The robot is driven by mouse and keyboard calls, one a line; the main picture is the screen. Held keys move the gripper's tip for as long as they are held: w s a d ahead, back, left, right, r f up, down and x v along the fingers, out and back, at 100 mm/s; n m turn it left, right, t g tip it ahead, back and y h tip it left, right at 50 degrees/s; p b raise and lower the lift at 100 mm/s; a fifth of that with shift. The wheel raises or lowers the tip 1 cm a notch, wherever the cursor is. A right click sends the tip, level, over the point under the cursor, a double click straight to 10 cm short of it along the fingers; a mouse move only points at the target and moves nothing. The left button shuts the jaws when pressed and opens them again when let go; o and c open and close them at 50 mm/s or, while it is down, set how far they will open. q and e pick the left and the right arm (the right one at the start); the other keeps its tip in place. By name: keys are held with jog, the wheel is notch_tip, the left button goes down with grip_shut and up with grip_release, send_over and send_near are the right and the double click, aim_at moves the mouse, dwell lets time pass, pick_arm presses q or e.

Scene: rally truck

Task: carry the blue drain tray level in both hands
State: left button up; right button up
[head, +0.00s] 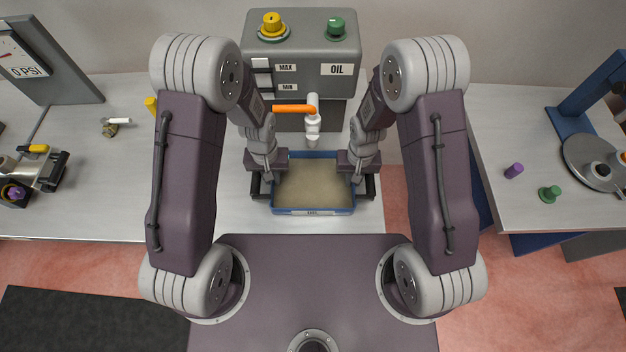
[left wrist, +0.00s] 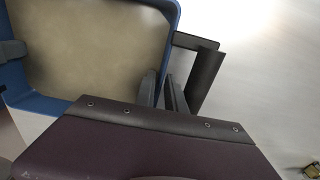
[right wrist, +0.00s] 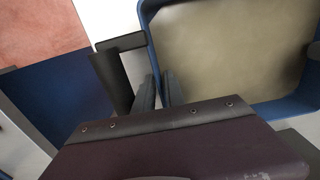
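The blue drain tray (head: 313,211) is below the oil tank's spout, over the front of the bench, and looks level. Its inside is a flat tan surface. Dark handles stand off its left and right sides. My left gripper (head: 262,180) is at the tray's left side; in the left wrist view its fingers (left wrist: 162,92) are close together on both sides of the tray wall, inside the handle. My right gripper (head: 362,180) is at the right side, its fingers (right wrist: 158,92) close on that wall likewise. Whether the tray touches the bench is unclear.
The grey oil tank (head: 300,70) with yellow and green knobs stands behind the tray. Its white spout (head: 312,125) with an orange lever (head: 292,108) hangs just behind the tray.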

pick_arm(q)
jog(key=shift+s, duration=0.1)
pick_arm(e)
jog(key=shift+s, duration=0.1)
pick_arm(q)
grip_shut()
pick_arm(e)
grip_shut()
pick_arm(q)
jog(key=shift+r, duration=0.15)
pick_arm(e)
jog(key=shift+r, duration=0.15)
dwell(0.8)
